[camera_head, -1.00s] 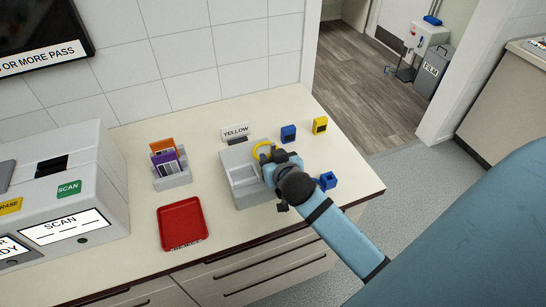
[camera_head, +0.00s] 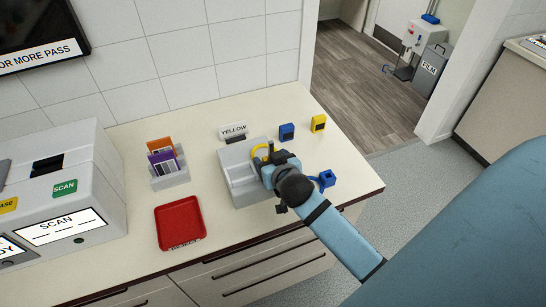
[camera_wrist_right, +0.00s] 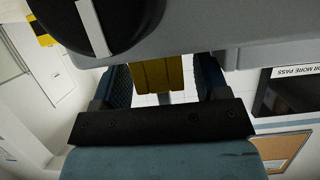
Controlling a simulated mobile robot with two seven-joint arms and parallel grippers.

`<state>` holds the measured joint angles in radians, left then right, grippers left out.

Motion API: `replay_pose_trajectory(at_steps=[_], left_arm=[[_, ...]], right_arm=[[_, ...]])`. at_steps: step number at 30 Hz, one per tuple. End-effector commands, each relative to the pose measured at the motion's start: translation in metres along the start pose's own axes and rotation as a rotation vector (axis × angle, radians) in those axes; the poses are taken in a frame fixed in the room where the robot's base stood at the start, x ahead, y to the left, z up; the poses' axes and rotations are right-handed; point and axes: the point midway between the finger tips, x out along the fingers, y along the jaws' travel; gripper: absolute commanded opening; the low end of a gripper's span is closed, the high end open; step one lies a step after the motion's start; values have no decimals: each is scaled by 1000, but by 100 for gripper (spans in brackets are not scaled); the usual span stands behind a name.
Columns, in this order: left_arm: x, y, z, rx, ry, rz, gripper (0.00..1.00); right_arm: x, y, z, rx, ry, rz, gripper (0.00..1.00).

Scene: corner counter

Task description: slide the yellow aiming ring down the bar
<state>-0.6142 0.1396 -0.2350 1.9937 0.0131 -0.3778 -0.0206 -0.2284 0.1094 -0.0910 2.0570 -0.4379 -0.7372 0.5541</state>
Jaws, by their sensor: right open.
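In the right wrist view a yellow piece (camera_wrist_right: 159,76) lies between the two dark fingers of my right gripper, with gaps visible on both sides. The gripper is open around it. My left gripper is not in view.
Blue (camera_head: 287,131) and yellow (camera_head: 318,123) blocks stand behind right; a blue piece (camera_head: 327,179) is beside my wrist. Left are a card rack (camera_head: 172,178) and red tray (camera_head: 180,224).

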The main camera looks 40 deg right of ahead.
Motion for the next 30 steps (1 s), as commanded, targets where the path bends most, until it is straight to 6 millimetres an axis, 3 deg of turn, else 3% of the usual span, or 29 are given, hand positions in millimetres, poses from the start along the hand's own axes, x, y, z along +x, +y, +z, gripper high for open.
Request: replay_pose_trajectory(at_steps=[5,15,21,30], left_arm=[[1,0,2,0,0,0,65],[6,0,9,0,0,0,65],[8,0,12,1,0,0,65],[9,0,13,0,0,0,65]], right_arm=[[-14,-1,1,3,0,-3,70],[-89,0,2,5,-1,-1,70],[-123,0,2,3,-2,-1,70],[-138,1,0,1,0,0,70]])
